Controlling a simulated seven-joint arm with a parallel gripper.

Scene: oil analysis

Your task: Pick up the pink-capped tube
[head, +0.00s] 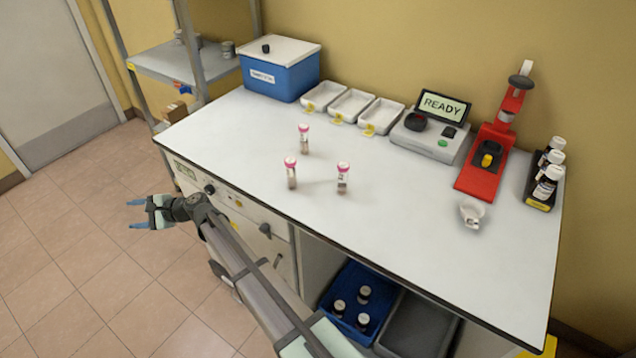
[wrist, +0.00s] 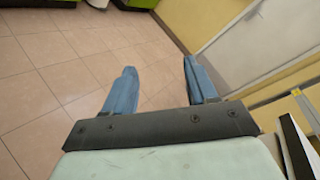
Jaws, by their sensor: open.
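Three pink-capped tubes stand upright on the white bench top in the head view. One tube (head: 304,140) is farther back, one tube (head: 291,174) is at the front left, and one tube (head: 343,179) is at the front right. Each has a pale label and a brownish lower part. My gripper (head: 136,213) is open and empty, out over the floor to the left of the bench and apart from all the tubes. In the wrist view my gripper (wrist: 158,85) shows two blue fingers spread apart, with only floor tiles between them. No tube shows in the wrist view.
A blue bin (head: 345,285) with dark-capped bottles sits below.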

